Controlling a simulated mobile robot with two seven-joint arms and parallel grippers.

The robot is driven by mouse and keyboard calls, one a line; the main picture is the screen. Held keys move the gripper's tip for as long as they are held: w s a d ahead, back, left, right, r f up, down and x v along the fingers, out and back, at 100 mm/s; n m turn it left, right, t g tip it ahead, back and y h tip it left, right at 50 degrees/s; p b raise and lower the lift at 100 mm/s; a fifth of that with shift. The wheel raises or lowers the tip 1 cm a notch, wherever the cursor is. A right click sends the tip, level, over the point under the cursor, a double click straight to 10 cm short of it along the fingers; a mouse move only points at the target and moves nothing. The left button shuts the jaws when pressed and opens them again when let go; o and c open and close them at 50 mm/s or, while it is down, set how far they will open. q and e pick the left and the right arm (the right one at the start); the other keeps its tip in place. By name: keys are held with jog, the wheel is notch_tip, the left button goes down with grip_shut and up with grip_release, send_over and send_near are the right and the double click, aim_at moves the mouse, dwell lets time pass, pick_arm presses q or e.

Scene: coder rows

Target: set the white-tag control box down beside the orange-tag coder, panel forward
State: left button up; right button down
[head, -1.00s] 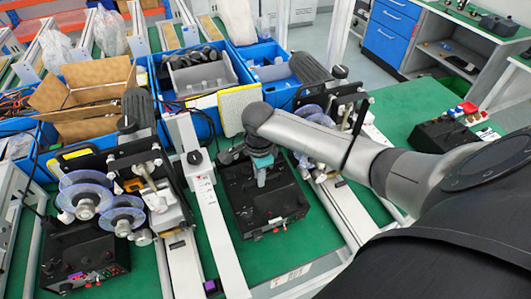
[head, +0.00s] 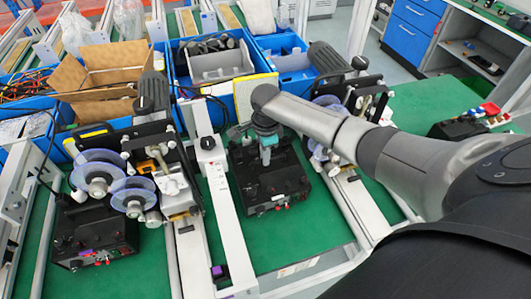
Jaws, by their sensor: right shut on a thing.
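A black control box (head: 272,188) stands on the green bench between two white rails. My right gripper (head: 268,146) reaches down from above and is shut on it near its top. The box's small controls face the near side; its tag is too small to read with certainty. A coder (head: 165,185) with clear reels stands left of the box, with an orange-yellow part on it. Another coder (head: 340,105) stands right of the box, partly hidden behind my right arm. I cannot tell surely which coder has the orange tag. My left gripper is not in view.
Another black control box (head: 95,235) with a purple tag stands at the left. Blue bins (head: 205,95) and an open cardboard box (head: 98,75) line the back. A further dark box (head: 458,129) is at the right. Green bench (head: 300,240) is bare in front of the held box.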

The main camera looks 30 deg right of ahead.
aim_at(266, 171)
jog(key=shift+s+a+f, duration=0.15)
jog(key=shift+s+f, duration=0.25)
jog(key=shift+f, duration=0.05)
jog(key=c, duration=1.3)
grip_release()
jog(key=shift+s+f, duration=0.2)
jog(key=shift+f, duration=0.05)
jog(key=o, duration=0.4)
jog(key=shift+w+r, duration=0.1)
jog(key=shift+w, duration=0.05)
jog(key=shift+r, duration=0.1)
jog(key=shift+w+r, duration=0.1)
jog(key=shift+r, duration=0.25)
jog(key=r, duration=0.3)
jog(key=r+p, duration=0.1)
jog(key=r, duration=0.7)
jog(key=shift+s+r+p, duration=0.25)
jog(key=shift+s+p, duration=0.05)
